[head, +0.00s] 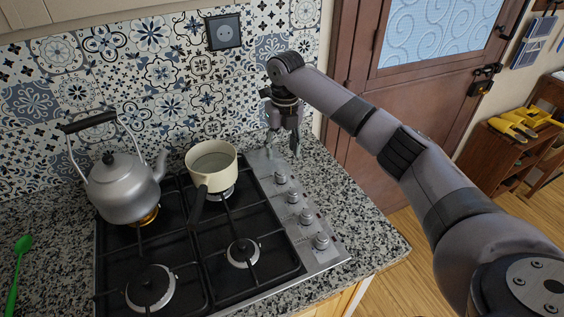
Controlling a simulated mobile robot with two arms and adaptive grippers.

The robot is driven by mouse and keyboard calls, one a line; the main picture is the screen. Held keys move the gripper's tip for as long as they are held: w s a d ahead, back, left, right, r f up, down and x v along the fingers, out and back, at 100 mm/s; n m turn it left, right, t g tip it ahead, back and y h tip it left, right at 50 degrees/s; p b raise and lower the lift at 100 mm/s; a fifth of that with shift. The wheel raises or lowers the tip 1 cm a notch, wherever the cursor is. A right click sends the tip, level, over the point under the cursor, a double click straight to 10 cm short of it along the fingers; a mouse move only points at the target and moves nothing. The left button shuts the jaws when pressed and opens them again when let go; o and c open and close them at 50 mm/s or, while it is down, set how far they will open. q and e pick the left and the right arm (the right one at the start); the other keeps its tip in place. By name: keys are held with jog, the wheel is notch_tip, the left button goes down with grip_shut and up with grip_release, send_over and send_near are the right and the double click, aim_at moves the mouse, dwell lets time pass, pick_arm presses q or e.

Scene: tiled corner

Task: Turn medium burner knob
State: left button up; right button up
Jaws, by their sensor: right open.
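The gas stove (325,256) is set into a speckled counter, with a column of silver knobs along its right strip. The knobs run from the far one (281,177) through two middle ones (293,196) and (306,216) to the near one (321,241). I cannot tell which is the medium burner knob. My right gripper (284,146) points down, open, near the far end of the knob strip, just behind the far knob. I cannot tell whether it touches anything. My left gripper is not in view.
A grey kettle (124,188) stands on the back left burner, with a flame glow under it. A cream saucepan (211,170) sits on the back right burner, handle toward me. The front burners (243,252) are bare. A green spoon (17,275) lies at left. A tiled wall (150,70) stands behind.

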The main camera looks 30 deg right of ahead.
notch_tip(320, 180, up, 2)
jog(key=shift+r, duration=0.25)
